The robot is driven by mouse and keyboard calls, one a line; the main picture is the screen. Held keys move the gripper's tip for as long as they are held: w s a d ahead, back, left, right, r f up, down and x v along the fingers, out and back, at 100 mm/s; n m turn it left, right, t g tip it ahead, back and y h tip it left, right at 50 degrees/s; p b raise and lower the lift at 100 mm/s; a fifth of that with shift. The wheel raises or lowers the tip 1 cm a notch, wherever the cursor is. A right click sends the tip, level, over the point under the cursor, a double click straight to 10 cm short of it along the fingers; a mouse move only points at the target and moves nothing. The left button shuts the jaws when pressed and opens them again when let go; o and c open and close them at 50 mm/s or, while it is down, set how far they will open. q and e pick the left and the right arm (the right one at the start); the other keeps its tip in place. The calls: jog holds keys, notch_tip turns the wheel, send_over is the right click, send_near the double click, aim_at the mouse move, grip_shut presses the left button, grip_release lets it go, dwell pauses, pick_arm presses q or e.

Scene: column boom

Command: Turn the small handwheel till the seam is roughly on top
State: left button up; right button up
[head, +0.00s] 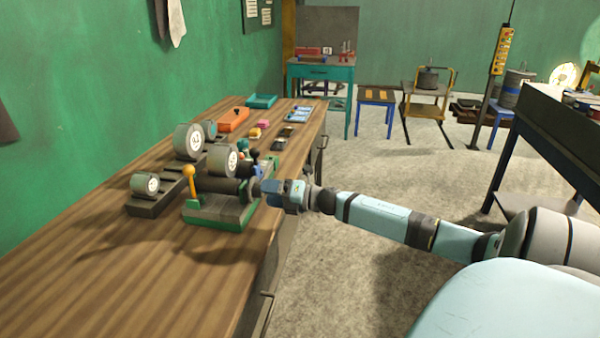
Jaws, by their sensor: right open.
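A fixture with a green and grey base (218,214) stands on the wooden workbench. It carries a dark horizontal roller (218,185) with a small dark handwheel (254,188) at its right end. My right gripper (264,190) comes in from the right and is at the handwheel, with its fingers close to it. The gripper is open; whether the fingers touch the wheel cannot be told. The seam is too small or hidden to make out. My left gripper is not in view.
An orange tray (232,120) and small blocks lie farther back. The near bench top (110,270) is clear.

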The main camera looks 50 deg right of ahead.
jog(key=v, duration=1.2)
jog(key=shift+a, duration=0.1)
